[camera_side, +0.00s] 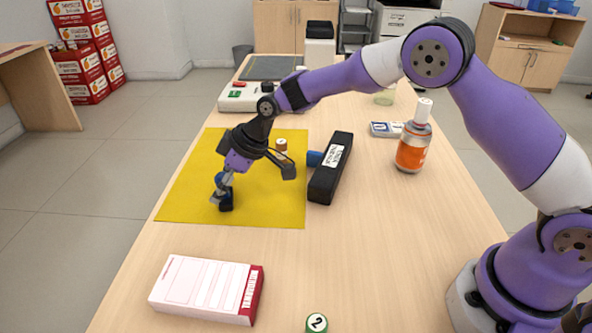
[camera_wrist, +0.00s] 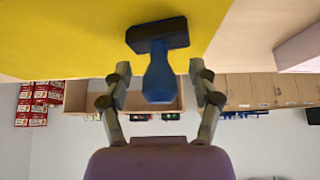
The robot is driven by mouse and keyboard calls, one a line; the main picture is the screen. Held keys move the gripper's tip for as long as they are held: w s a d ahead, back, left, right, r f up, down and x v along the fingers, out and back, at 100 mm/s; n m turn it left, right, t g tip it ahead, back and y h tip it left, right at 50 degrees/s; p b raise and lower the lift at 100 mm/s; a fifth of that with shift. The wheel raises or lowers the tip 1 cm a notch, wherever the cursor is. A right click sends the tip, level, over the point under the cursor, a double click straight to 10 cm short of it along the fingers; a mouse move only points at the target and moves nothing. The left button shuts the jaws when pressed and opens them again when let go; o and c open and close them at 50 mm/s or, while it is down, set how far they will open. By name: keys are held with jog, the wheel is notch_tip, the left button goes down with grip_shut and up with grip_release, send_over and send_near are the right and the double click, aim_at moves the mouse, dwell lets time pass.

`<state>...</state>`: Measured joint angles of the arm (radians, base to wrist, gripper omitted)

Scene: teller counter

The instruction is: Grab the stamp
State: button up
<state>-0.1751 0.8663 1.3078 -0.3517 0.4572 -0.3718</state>
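In the wrist view the stamp (camera_wrist: 158,40) is centred ahead of my gripper (camera_wrist: 160,72). The two fingers are spread, one on each side of the blue handle, with a visible gap on both sides. The gripper is open and holds nothing.
A small brown-topped item (camera_side: 281,145) is on the mat. An orange bottle (camera_side: 413,145) stands right. A white-and-red box (camera_side: 205,288) and a green round item (camera_side: 316,322) are in front.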

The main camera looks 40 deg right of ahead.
grip_shut()
jog(key=shift+r, duration=0.1)
